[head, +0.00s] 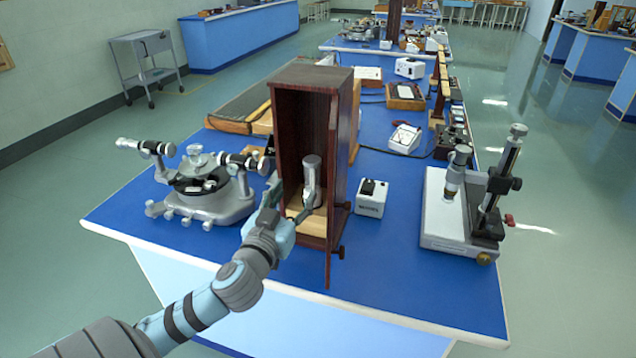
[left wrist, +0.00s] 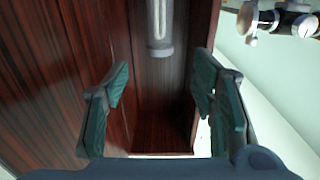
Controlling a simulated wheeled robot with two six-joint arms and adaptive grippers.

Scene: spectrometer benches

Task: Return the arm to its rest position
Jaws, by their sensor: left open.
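My left arm reaches in from the lower left of the head view. Its gripper (head: 272,195) is at the open front of a tall dark-red wooden box (head: 338,190), by the box's left side. In the left wrist view the gripper (left wrist: 160,85) is open, with its green-padded fingers apart and nothing between them. The wooden box (left wrist: 60,70) fills much of that view. A grey cylindrical fitting (head: 312,180) stands inside the box; in the left wrist view a pale tube with a grey collar (left wrist: 160,48) shows beyond the fingers. My right gripper is not in view.
The box stands on a blue-topped bench (head: 400,270). A grey spectrometer (head: 205,190) is close to the left of my gripper. A small white power box (head: 371,198) and a microscope-like stand (head: 465,210) are to the right. Open floor lies left of the bench.

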